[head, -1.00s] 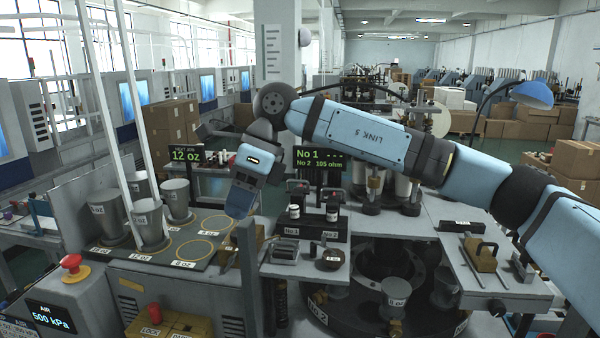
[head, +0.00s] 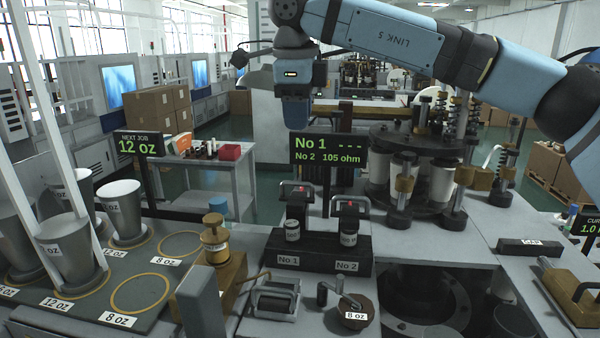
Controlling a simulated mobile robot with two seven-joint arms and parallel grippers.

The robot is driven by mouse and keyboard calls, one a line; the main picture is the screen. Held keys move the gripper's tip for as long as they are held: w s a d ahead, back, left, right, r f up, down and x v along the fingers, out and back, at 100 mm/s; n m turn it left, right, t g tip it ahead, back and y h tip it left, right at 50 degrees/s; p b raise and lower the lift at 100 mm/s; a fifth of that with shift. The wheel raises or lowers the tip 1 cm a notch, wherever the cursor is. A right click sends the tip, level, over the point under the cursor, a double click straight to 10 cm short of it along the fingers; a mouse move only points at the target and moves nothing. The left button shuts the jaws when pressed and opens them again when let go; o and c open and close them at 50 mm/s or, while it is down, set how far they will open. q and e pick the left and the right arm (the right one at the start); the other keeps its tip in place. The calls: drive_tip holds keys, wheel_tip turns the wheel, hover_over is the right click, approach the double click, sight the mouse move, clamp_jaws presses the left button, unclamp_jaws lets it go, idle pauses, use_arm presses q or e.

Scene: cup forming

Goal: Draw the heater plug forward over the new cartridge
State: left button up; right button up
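A black stand (head: 318,255) with places labelled No 1 and No 2 stands on the bench at the middle. My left gripper is out of view.
The display (head: 328,149) behind the stand reads No 1 blank, No 2 105 ohm. Metal cups (head: 122,206) stand at left beside a brass-topped post (head: 214,240). A brown round block (head: 354,312) and a roller fixture (head: 273,299) lie in front. Forming machinery (head: 425,165) is at right.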

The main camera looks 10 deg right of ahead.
sight(301, 184)
drive_tip(key=p+x, duration=0.2)
drive_tip(key=x, duration=1.1)
drive_tip(key=shift+c, duration=0.5)
clamp_jaws()
